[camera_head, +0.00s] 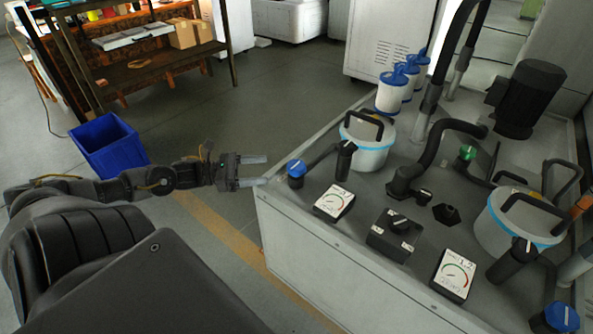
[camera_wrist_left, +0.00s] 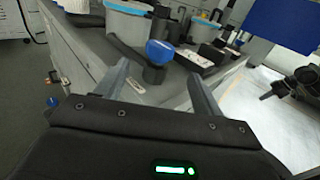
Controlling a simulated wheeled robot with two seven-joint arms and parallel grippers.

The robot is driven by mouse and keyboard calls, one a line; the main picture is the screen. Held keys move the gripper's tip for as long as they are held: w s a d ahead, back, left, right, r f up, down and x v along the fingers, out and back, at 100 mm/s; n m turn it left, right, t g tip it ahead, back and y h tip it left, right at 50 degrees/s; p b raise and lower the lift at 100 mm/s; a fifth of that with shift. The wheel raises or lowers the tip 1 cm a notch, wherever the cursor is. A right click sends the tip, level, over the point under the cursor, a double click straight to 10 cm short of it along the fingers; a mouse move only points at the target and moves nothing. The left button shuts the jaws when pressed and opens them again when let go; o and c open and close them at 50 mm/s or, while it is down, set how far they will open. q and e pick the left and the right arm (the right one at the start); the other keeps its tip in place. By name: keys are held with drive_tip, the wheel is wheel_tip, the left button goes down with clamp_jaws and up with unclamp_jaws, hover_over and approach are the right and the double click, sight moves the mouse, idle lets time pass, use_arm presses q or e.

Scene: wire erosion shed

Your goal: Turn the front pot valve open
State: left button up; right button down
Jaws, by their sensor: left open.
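Two white pots with blue bands stand on the grey cabinet top, one on the left (camera_head: 372,158) and one on the right (camera_head: 488,232). Beside the left pot is a valve with a blue knob (camera_head: 295,167), on a dark pipe leading to the pot. A similar blue knob (camera_head: 562,316) is at the lower right edge. I cannot tell which pot is called front. My left gripper (camera_head: 264,170) is open and empty, just left of the nearer blue knob. In the left wrist view that knob (camera_wrist_left: 160,51) appears beyond and between the fingers (camera_wrist_left: 161,88), apparently apart from them.
Two dial gauges (camera_head: 334,202) (camera_head: 454,274) and a black switch box (camera_head: 395,234) sit on the cabinet (camera_head: 330,270). White canisters (camera_head: 391,92) and a motor (camera_head: 529,98) stand behind. A blue bin (camera_head: 110,147) is on the floor at left.

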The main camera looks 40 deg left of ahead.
sight(297, 164)
use_arm(q)
drive_tip(key=shift+w+d, duration=0.25)
drive_tip(key=shift+d, duration=0.05)
drive_tip(key=shift+b+x, duration=0.35)
drive_tip(key=shift+x, duration=0.75)
drive_tip(key=x, duration=0.6)
drive_tip(key=shift+w, duration=0.1)
drive_tip(key=shift+x, duration=0.85)
use_arm(e)
drive_tip(key=shift+w+a+r+t+y, duration=0.15)
drive_tip(key=shift+w+a+r+t, duration=0.2)
drive_tip(key=shift+w+r+t, duration=0.2)
drive_tip(key=shift+w+a+r+t+y, duration=0.15)
drive_tip(key=shift+w+a+r+t, duration=0.25)
drive_tip(key=shift+w, duration=0.2)
